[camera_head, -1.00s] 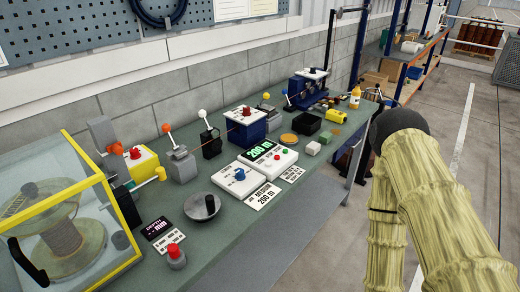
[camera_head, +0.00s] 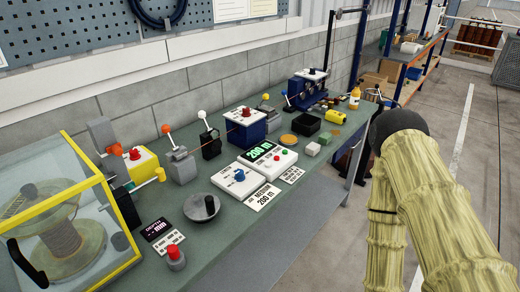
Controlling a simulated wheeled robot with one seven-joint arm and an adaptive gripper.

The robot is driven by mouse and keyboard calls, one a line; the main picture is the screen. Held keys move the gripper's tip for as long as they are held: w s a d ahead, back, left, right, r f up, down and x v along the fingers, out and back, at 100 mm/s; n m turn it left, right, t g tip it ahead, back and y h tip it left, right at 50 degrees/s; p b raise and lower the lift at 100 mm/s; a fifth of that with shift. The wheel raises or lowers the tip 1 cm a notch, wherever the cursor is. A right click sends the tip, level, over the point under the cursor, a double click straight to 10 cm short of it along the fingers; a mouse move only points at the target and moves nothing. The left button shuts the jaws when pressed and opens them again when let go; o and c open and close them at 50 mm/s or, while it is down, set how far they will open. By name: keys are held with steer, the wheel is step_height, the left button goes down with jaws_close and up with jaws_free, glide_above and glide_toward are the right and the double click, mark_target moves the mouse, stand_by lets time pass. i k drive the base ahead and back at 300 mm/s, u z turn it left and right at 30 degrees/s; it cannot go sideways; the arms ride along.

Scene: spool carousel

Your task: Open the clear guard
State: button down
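The clear guard (camera_head: 38,164) is a see-through box with yellow edges at the left end of the green bench. It is closed over a large spool (camera_head: 62,232) of wire. A black handle (camera_head: 27,262) sits on its near face at the lower left. My arm, in a pale yellow-green sleeve, stands at the right of the picture, well away from the guard. My gripper cannot be made out in this view.
The bench (camera_head: 222,242) carries a dark round knob-topped disc (camera_head: 202,207), a red button (camera_head: 175,252), a white counter box (camera_head: 268,158) reading 200 m and several lever-topped devices along the wall. A blue-and-orange shelf (camera_head: 410,60) stands at the back right. Grey floor lies open at the right.

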mark_target(40, 278)
steer(key=u, duration=1.75)
